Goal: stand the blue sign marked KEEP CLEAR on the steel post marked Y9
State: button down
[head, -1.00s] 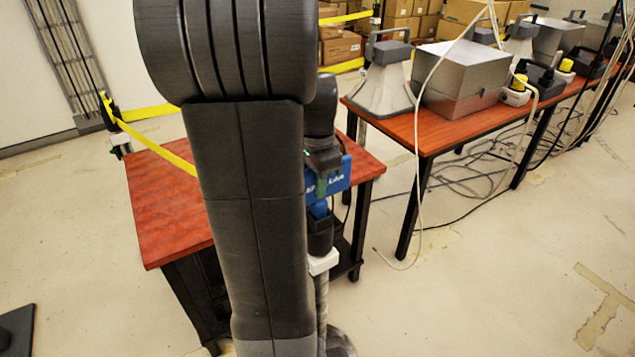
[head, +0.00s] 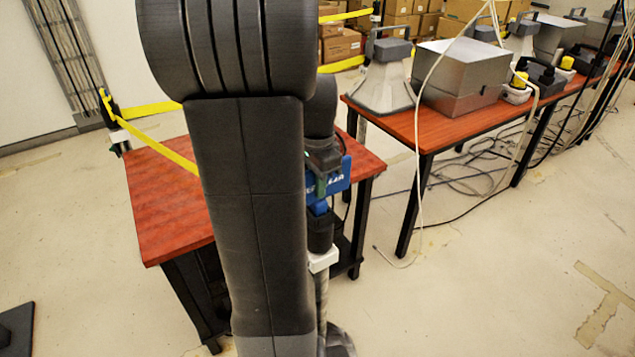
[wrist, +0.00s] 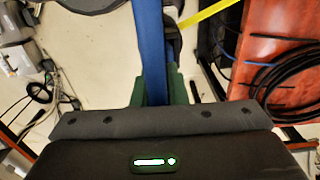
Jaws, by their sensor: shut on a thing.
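My gripper (head: 322,180) is shut on the blue sign (head: 340,178), partly hidden by my arm in the head view. Its white lettering is too small to read fully. In the wrist view the sign (wrist: 150,50) is a thin edge-on blue strip between my green fingers (wrist: 153,88). Right below the sign's lower blue part is a post with a black head (head: 320,235), a white label (head: 322,262) and a grey pole. I cannot read the label. The sign's foot looks at or just above the post top; I cannot tell whether it is seated.
A red-topped table (head: 165,215) stands behind and left of my arm. Another table (head: 400,125) at right carries a grey metal box (head: 462,80) and hanging cables. A yellow belt (head: 150,112) runs from another post (head: 118,140) at left. Open floor lies front right.

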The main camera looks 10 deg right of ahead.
jog(key=c, duration=1.7)
grip_release()
notch_tip(320, 180, up, 11)
jog(key=p, duration=0.9)
jog(key=shift+p, duration=0.3)
jog(key=shift+f, duration=0.15)
notch_tip(320, 180, down, 9)
jog(key=b, duration=0.8)
jog(key=shift+f, duration=0.15)
